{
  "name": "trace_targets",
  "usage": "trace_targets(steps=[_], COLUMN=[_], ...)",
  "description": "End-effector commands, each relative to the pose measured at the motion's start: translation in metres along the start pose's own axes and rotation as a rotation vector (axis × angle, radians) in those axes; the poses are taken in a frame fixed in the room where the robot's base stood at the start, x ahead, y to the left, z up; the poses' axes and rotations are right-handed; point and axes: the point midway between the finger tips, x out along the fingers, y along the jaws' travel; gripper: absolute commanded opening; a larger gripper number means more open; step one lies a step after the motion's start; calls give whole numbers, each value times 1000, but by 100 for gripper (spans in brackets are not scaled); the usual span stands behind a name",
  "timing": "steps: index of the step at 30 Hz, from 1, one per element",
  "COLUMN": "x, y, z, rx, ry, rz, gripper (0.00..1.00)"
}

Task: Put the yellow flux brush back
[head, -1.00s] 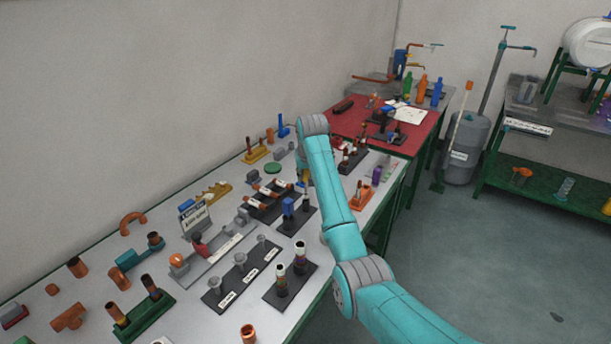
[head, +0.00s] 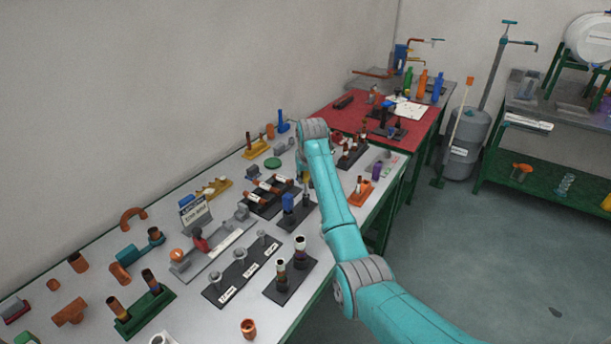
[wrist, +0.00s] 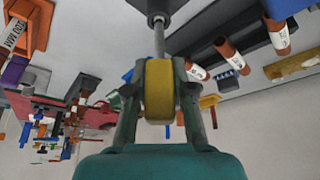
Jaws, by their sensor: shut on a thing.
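In the wrist view my gripper (wrist: 160,100) is shut on the yellow flux brush (wrist: 159,88), its fingers on either side of the thick yellow part. A thin metal shaft runs from the yellow part to a dark collar on a dark stand (wrist: 185,12) at the top of the picture. The shaft looks in line with the collar; I cannot tell how deep it sits. In the head view my wrist stands over the far part of the grey bench (head: 212,262). My arm mostly hides the gripper and brush there.
A dark rack with brown tubes (head: 268,194) and a blue piece on a dark stand (head: 289,202) stand left of my arm. An orange stand (head: 360,192) is close on the right. The red mat (head: 345,116) lies beyond.

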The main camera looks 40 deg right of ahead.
Motion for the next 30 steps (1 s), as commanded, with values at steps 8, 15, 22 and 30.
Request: trace_targets(steps=[8, 15, 22, 30], x=[7, 13, 18, 24], y=[0, 0, 0, 0], z=[3, 5, 8, 10], rx=[0, 0, 0, 0], ry=[0, -1, -1, 0], rz=[0, 0, 0, 0], gripper=[0, 0, 0, 0])
